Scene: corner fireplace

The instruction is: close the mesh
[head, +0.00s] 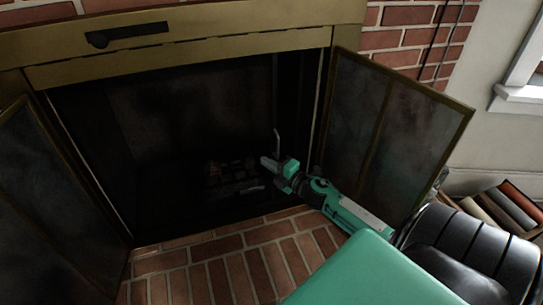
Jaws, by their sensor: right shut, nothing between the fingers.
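The mesh screen has two framed panels at the fireplace opening. The right mesh panel (395,125) stands swung open to the right, its dark mesh in a thin brass frame. The left mesh panel (40,190) is also swung outward at the left edge, partly cut off by the picture. My right gripper (270,163) is shut and empty. It appears in front of the dark opening, left of the right panel, and my right forearm crosses in front of that panel's lower part. I cannot tell whether the arm touches the panel. My left gripper is not in view.
The dark firebox (190,120) holds a grate (228,172). A brass surround (200,48) with a black slot frames it. The brick hearth (225,265) lies in front. Books (510,205) lie at the right by the wall, below a white window sill (520,95).

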